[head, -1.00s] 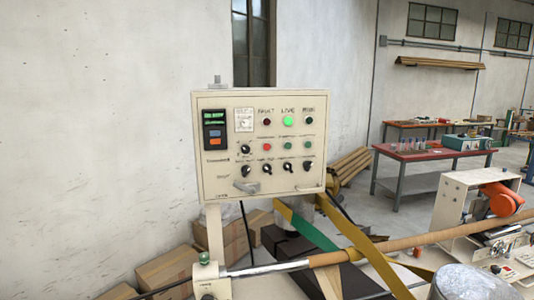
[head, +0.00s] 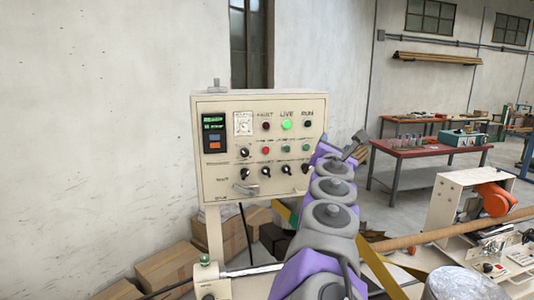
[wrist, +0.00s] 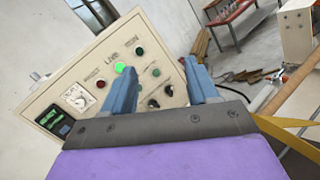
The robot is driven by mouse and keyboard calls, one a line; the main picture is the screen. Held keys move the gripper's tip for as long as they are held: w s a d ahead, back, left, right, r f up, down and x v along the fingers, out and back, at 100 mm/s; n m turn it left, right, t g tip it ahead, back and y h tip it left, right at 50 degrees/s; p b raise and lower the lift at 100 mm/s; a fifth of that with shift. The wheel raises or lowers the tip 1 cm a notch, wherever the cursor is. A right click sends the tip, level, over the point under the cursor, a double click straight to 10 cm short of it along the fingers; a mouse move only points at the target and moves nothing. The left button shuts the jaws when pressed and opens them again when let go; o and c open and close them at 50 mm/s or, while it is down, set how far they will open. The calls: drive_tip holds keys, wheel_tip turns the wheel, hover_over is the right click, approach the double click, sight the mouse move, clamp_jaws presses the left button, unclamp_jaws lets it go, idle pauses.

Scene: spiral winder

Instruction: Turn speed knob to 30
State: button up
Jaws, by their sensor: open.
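The cream control panel (head: 222,178) stands upright in the middle of the head view. Several black knobs (head: 266,171) sit in its bottom row, and another black knob (head: 244,152) is higher at the left. The labels are too small to tell which is the speed knob. In the wrist view the panel (wrist: 62,92) looks tilted, with two black knobs (wrist: 153,104) between the fingers. My gripper (wrist: 162,84) is open and empty, its blue fingers apart in front of the panel. In the head view my arm covers the panel's lower right corner.
Cardboard boxes (head: 168,270) lie below left. A brown tube (head: 450,232) runs at the lower right. A red table (head: 425,155) stands behind.

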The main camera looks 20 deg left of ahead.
drive_tip(key=a+f+n+g+y, duration=0.1)
drive_tip(key=a+f+n+y, duration=0.25)
drive_tip(key=a, duration=0.35)
drive_tip(key=a+f+n+g+y, duration=0.1)
drive_tip(key=a+f+n+y, duration=0.15)
drive_tip(key=a+n, duration=0.35)
drive_tip(key=n+g+y, duration=0.2)
drive_tip(key=n+y, duration=0.1)
approach(245, 155)
drive_tip(key=shift+m, duration=0.25)
drive_tip(key=p+x, duration=0.5)
drive_tip(key=p, duration=0.4)
drive_tip(key=shift+w+a+r+p, duration=0.2)
drive_tip(key=shift+w+p, duration=0.05)
drive_tip(key=shift+p, duration=0.05)
drive_tip(key=shift+w+a+r+p, duration=0.3)
drive_tip(key=shift+w+a+p, duration=0.15)
drive_tip(key=shift+w+p, duration=0.35)
drive_tip(key=shift+w+a+f+p, duration=0.3)
drive_tip(key=shift+w+f+p, duration=0.15)
drive_tip(key=shift+p, duration=0.1)
